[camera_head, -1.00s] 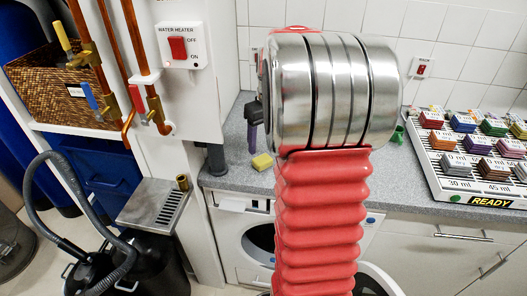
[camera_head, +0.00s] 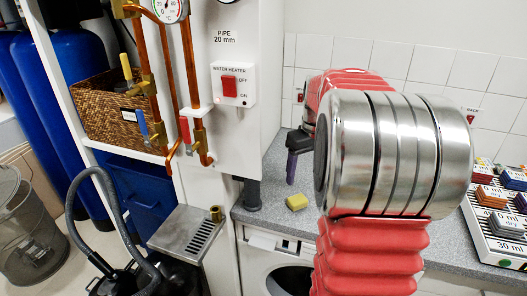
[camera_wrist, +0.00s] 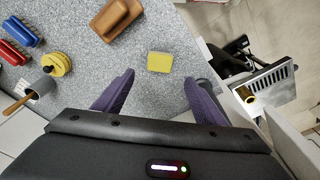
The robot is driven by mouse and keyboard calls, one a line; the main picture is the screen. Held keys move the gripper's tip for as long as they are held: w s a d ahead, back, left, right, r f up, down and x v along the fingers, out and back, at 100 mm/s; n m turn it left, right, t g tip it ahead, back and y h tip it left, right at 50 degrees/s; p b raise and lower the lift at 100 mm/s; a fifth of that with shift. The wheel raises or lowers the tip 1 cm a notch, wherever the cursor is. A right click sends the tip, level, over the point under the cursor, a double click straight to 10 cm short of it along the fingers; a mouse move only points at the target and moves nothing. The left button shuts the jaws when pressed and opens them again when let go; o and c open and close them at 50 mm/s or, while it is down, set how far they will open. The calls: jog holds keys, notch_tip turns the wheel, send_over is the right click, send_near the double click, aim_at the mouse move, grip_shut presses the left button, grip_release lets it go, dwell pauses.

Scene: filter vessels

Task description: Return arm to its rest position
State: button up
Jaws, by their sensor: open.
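My arm, with red bellows and a steel joint, fills the right middle of the head view. My gripper (camera_head: 292,165) shows partly to the left of the steel joint, one purple finger visible above the grey counter (camera_head: 262,207). In the wrist view my gripper (camera_wrist: 160,98) has its two purple fingers spread wide apart with nothing between them. A yellow sponge (camera_wrist: 160,62) lies on the counter beyond the fingertips. The sponge also shows in the head view (camera_head: 297,202), below my gripper. Part of the gripper is hidden behind the arm in the head view.
A white wall panel with a water heater switch (camera_head: 230,87) and copper pipes (camera_head: 158,75) stand to the left. A steel drip tray (camera_head: 188,234) juts out below. A rack of coloured blocks (camera_head: 490,235) is at right.

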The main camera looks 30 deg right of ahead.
jog(key=shift+w, duration=0.1)
jog(key=s+a+r+t, duration=0.1)
jog(key=s+a, duration=0.4)
jog(key=a, duration=0.5)
jog(key=s+a+n+t, duration=0.1)
jog(key=s+a, duration=0.4)
jog(key=a, duration=0.6)
jog(key=s+a+r+t, duration=0.1)
jog(key=s+a, duration=0.3)
jog(key=a, duration=0.6)
jog(key=shift+s+a+r+t, duration=0.3)
jog(key=shift+s+a+t, duration=0.1)
jog(key=shift+t, duration=0.2)
jog(key=shift+o, duration=0.5)
